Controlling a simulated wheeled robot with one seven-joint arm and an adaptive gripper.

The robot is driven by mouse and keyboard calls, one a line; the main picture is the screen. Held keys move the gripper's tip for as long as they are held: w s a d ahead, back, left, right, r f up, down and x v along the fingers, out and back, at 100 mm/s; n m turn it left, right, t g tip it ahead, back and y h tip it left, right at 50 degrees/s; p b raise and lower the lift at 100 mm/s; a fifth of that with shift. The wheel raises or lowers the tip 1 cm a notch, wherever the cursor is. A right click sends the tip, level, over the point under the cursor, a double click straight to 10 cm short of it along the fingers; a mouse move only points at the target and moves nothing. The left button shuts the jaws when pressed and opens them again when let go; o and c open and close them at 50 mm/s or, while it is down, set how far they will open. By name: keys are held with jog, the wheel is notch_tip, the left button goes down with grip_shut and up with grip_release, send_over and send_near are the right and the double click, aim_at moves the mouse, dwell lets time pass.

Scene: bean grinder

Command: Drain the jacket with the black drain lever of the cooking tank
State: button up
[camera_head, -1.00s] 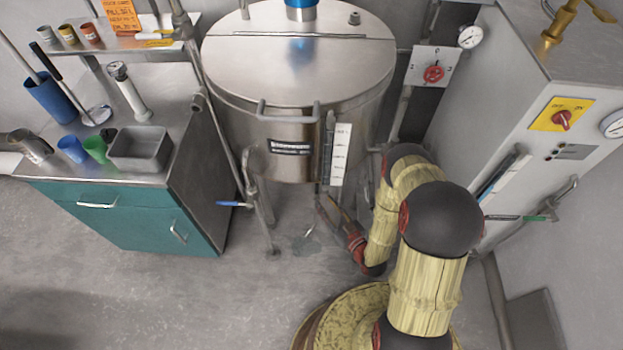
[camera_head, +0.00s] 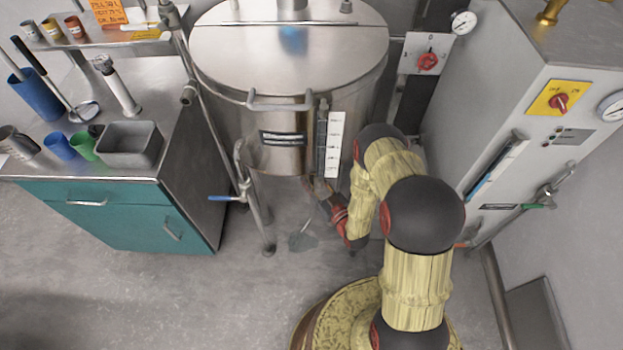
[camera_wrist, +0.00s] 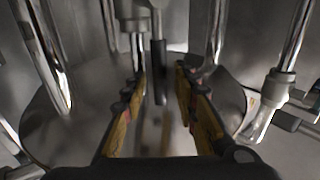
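The steel cooking tank (camera_head: 285,80) stands on legs at the top middle of the head view. My gripper (camera_head: 318,188) reaches under its front, partly hidden by the tank and my arm. In the wrist view my gripper (camera_wrist: 161,82) is open, with its two yellow-brown fingers apart. A dark upright lever (camera_wrist: 159,72), apparently the black drain lever, hangs below a metal fitting (camera_wrist: 136,28) in line with the gap between the fingertips. I see no contact, and cannot tell how deep it sits between them. The lever is not distinguishable in the head view.
Shiny tank legs or pipes (camera_wrist: 290,55) stand on both sides of my gripper in the wrist view. A blue-handled pipe valve (camera_head: 225,198) is left of the tank, beside a teal cabinet (camera_head: 110,215). A grey control cabinet (camera_head: 490,110) stands right.

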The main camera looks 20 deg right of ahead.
jog(key=shift+c, duration=0.2)
grip_shut()
dwell(0.7)
